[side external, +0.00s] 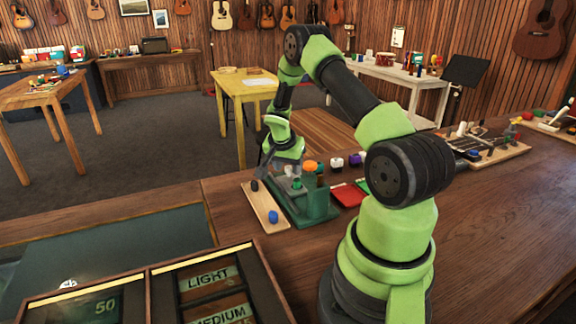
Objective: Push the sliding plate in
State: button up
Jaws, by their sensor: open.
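My gripper (282,170) is open and points down over a dark green fixture (318,205) on the wooden counter. Small pale and green parts of the fixture lie under and beside the fingers. I cannot tell whether a finger touches anything. I cannot make out for certain which part is the sliding plate; it may be part of this fixture, partly hidden by the gripper. A light wooden board (262,205) with a black knob (254,185) and a blue knob (273,216) lies just left of the fixture.
Orange, white and purple-topped pieces (337,163) stand behind the fixture. A red plate (347,195) lies to its right, partly behind my arm. A dark-framed case (150,287) with labelled compartments is at the front left. Wooden boards with tools (489,151) lie far right. The counter front right is clear.

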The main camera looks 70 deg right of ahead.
aim_at(289, 167)
jog(key=v, duration=0.9)
jog(key=shift+r, duration=0.35)
jog(key=d+m+y, duration=0.1)
jog(key=m, duration=0.1)
jog(key=d+m+y, duration=0.1)
jog(key=m+y, duration=0.1)
jog(key=d+m+y, duration=0.1)
jog(key=m, duration=0.2)
jog(key=shift+s+d+f, duration=0.15)
jog(key=shift+d, duration=0.25)
notch_tip(289, 167, down, 9)
jog(key=shift+c, duration=0.2)
